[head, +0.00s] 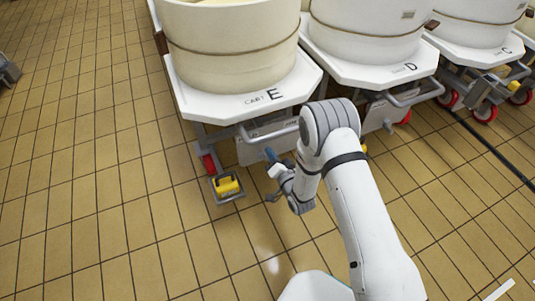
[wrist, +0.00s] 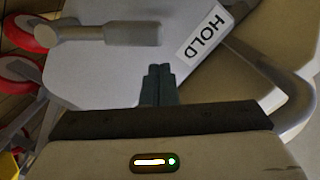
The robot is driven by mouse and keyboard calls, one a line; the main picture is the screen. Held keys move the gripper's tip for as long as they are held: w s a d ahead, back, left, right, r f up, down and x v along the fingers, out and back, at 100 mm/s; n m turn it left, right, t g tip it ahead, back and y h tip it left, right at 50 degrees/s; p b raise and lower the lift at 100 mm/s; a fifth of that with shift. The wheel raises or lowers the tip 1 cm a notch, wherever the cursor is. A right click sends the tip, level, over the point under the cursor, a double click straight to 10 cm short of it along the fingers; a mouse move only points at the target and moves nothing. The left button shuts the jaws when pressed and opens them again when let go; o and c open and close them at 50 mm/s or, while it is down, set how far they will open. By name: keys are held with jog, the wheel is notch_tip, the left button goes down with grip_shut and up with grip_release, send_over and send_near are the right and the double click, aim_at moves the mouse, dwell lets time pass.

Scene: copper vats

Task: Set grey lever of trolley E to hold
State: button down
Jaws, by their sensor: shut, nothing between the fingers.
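Trolley E (head: 190,98) stands at the upper middle of the head view, its white top marked "CART E". A grey panel (head: 250,152) hangs under its front edge, partly hidden by my arm. In the wrist view, the grey lever (wrist: 105,34) lies sideways across the panel at the upper left, its thick grip end toward the right. A white "HOLD" label (wrist: 207,36) is to the right of that end. My gripper (wrist: 158,70) is shut and empty, its fingertips just below the lever's grip end in the picture. I cannot tell whether they touch.
A cream vat (head: 230,45) stands on trolley E. A grey rail (head: 268,134) runs along its front. A yellow part in a grey frame (head: 228,185) sits low by a red wheel (head: 208,163). Trolley D (head: 400,70) is close on the right.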

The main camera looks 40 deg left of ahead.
jog(key=w+r+p+v, duration=0.1)
jog(key=p+v, duration=0.2)
jog(key=v, duration=0.7)
jog(key=shift+d+r, duration=0.35)
jog(key=shift+d, duration=0.2)
